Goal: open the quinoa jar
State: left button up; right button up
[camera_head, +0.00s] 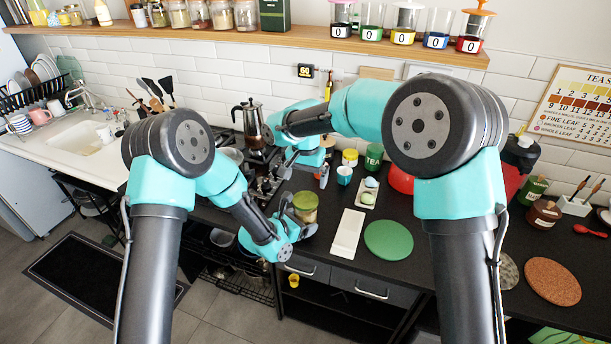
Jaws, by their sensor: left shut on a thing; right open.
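A jar with a green top and pale contents (305,207) is above the front edge of the dark counter, beside the hob, and looks upright. I take it for the quinoa jar, but I cannot read a label. My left gripper (299,212) is shut around the jar's body, and its wrist hides part of the jar's lower side. My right gripper (305,172) is open above the jar, fingers pointing down, apart from the top. The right arm's links hide part of its wrist.
A moka pot (252,123) stands on the gas hob (262,185) behind the grippers. To the right are a white tray (347,233), a green round mat (389,240), a small teal cup (344,175) and a green tin (374,157). A shelf (290,38) with jars runs above.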

aim_at(305, 199)
jog(key=shift+f, duration=3.9)
jog(key=c, duration=0.9)
jog(key=o, duration=0.9)
jog(key=shift+r, duration=2.25)
jog(key=shift+r, duration=0.15)
